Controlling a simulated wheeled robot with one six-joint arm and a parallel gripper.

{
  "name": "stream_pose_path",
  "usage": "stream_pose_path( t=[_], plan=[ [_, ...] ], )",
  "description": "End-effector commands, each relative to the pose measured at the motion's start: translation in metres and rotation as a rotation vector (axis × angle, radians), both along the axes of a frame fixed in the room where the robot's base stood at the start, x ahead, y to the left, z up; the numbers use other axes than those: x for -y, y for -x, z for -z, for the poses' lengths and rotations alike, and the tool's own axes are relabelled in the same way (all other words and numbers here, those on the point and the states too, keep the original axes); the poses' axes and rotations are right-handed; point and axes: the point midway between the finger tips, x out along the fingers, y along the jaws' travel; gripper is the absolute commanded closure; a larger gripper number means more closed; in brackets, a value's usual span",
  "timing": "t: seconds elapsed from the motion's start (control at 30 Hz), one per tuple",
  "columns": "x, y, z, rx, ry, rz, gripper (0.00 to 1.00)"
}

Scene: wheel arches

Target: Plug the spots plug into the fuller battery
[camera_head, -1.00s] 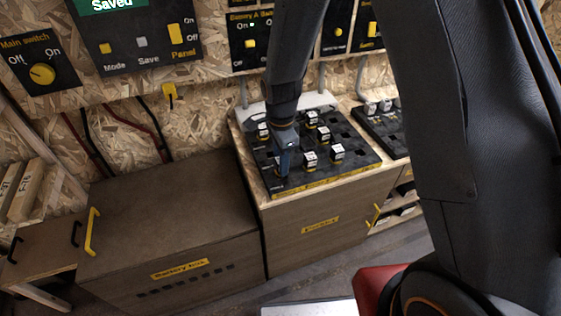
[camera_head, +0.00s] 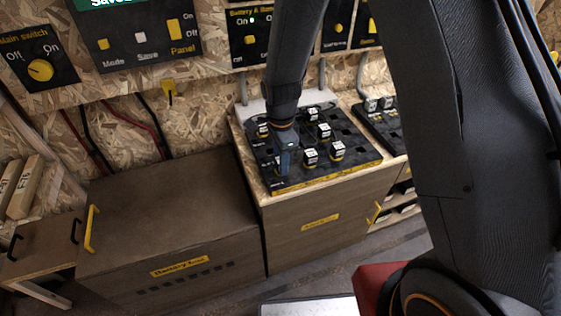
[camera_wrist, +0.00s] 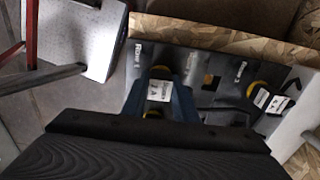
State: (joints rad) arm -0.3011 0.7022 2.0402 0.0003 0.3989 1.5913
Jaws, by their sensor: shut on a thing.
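My gripper (camera_head: 284,168) is low over the front left part of the black socket board (camera_head: 300,181), pointing down. In the wrist view my gripper (camera_wrist: 160,100) has its blue-grey fingers shut on a plug with a white label (camera_wrist: 160,90). Yellow shows at the plug's ends. Its label is too small to read surely, and I cannot tell whether it is seated in a socket. Several other black plugs with white labels stand on the board, among them one nearby (camera_head: 310,158) and one further right (camera_head: 337,151). Which plug is the spots plug, and the batteries' charge, cannot be read here.
A second black board (camera_head: 384,128) with plugs stands to the right. A wooden box marked as a battery box (camera_head: 170,205) is at the left, with a clear top. Switch panels (camera_head: 135,35) hang on the chipboard wall behind. A yellow hook (camera_head: 169,90) is below them.

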Motion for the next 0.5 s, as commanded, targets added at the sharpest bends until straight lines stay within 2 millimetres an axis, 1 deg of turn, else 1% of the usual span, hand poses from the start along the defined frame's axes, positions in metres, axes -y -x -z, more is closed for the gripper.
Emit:
stream_pose_path(
  t=[0.47,0.5],
  plan=[
    [0.0002,0.0004,0.0022,0.000,0.000,0.000,0.96],
    [0.0002,0.0003,0.0022,0.000,0.000,0.000,0.69]
  ],
)
